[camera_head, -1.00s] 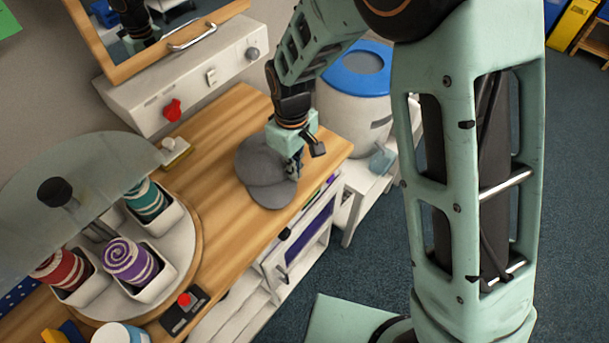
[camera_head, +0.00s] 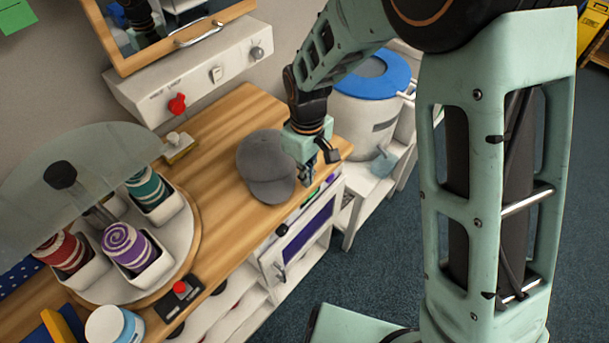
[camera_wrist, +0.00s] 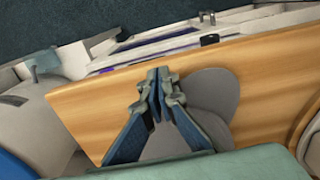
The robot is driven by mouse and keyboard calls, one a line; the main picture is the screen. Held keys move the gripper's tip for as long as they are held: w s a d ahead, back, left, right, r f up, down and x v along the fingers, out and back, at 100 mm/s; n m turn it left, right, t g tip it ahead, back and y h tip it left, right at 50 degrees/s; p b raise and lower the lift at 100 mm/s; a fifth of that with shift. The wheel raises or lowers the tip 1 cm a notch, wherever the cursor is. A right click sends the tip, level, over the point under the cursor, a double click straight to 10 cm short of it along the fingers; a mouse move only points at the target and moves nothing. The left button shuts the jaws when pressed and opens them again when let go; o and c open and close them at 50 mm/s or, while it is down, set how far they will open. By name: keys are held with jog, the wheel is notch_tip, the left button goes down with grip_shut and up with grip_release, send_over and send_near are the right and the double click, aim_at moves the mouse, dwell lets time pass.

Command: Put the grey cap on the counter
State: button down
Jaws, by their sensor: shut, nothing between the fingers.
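The grey cap (camera_head: 264,160) lies on the wooden counter (camera_head: 222,128), near its front edge, with its brim toward the front. My gripper (camera_head: 306,178) is just right of the cap in the head view, shut and empty. In the wrist view my gripper's fingers (camera_wrist: 160,78) are together, with the cap (camera_wrist: 212,92) showing behind and to the right of them. The gripper hides part of the cap there. I cannot tell whether the fingers touch it.
A round carousel (camera_head: 188,238) with striped rolls and a glass cover stands left on the counter. A black box with a red button (camera_head: 180,290) sits in front of it. A white bin with a blue lid (camera_head: 372,80) stands right of the counter. Open shelves are below.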

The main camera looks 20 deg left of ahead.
notch_tip(320, 180, up, 10)
dwell(0.3)
jog(key=shift+w+a+f, duration=0.1)
